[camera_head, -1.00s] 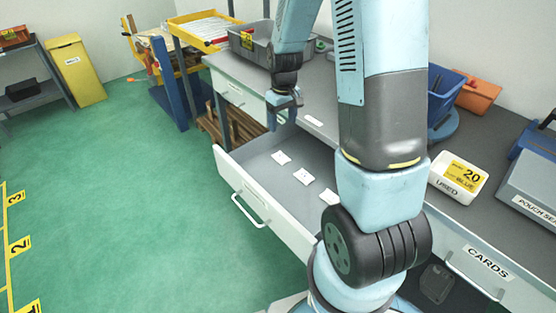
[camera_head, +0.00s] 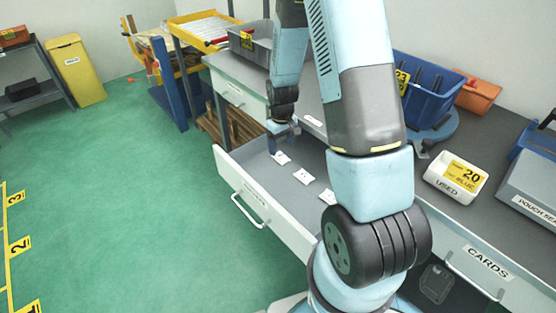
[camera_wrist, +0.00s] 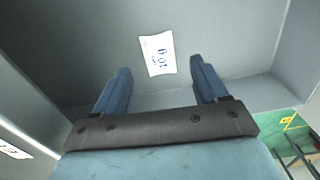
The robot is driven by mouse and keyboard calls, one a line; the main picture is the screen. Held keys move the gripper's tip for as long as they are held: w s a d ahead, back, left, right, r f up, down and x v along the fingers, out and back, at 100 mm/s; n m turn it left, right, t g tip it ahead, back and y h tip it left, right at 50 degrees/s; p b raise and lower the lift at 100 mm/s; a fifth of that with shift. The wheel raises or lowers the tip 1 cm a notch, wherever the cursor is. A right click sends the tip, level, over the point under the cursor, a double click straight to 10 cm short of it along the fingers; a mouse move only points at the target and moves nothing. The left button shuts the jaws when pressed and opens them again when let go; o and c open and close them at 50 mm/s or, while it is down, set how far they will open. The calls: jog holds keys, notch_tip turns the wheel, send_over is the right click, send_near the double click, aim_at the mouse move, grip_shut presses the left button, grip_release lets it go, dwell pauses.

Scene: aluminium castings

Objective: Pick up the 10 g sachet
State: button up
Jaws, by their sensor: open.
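The 10 g sachet (camera_wrist: 157,54) is a small white packet with blue print reading "10 g". It lies flat on the grey drawer floor in the wrist view, just beyond and between my fingertips. In the head view, the sachet nearest my gripper (camera_head: 282,158) appears to be the same one, at the far end of the open drawer (camera_head: 240,172). My gripper (camera_wrist: 160,80) is open and empty, its two blue fingers spread to either side. It points down into the drawer, with the sachet apart from both fingers.
Two more white sachets lie in the drawer, a middle one (camera_head: 303,176) and a nearer one (camera_head: 328,197). The drawer walls stand close around my gripper. A white USED tray (camera_head: 455,178) and a blue bin (camera_head: 428,95) stand on the bench.

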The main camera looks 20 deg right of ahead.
aim_at(281, 156)
jog(key=shift+w+f, duration=0.2)
jog(key=shift+f, duration=2.4)
jog(key=shift+c, duration=0.2)
jog(key=c, duration=1.1)
